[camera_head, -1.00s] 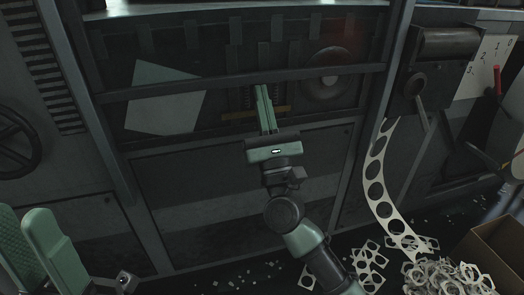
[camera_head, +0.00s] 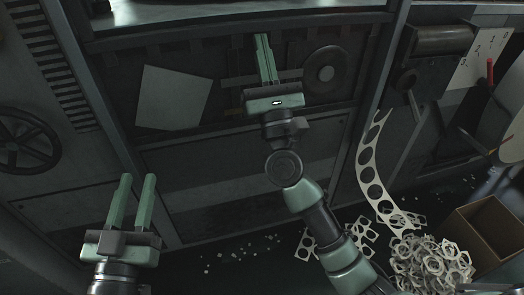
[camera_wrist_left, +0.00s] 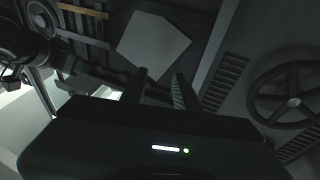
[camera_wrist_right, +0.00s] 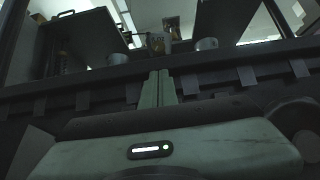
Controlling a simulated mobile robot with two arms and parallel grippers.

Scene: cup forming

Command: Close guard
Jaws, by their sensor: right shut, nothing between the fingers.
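The guard appears to be the dark framed panel on the machine front. Its horizontal bar (camera_head: 190,33) runs across the top of the head view, and the bar also crosses the right wrist view (camera_wrist_right: 235,75). My right gripper (camera_head: 264,40) is shut and empty, pointing up, with its fingertips just below the bar. In the right wrist view the fingertips (camera_wrist_right: 157,76) reach the bar's lower edge; I cannot tell whether they touch. My left gripper (camera_head: 132,180) is open and empty, low at the left, away from the bar.
A pale sheet (camera_head: 172,97) and a round disc (camera_head: 326,70) are on the machine front. A handwheel (camera_head: 25,140) is at the left. A punched strip (camera_head: 370,175), scrap pile (camera_head: 430,260) and open box (camera_head: 492,230) are at the right. Metal cups (camera_wrist_right: 205,44) show inside.

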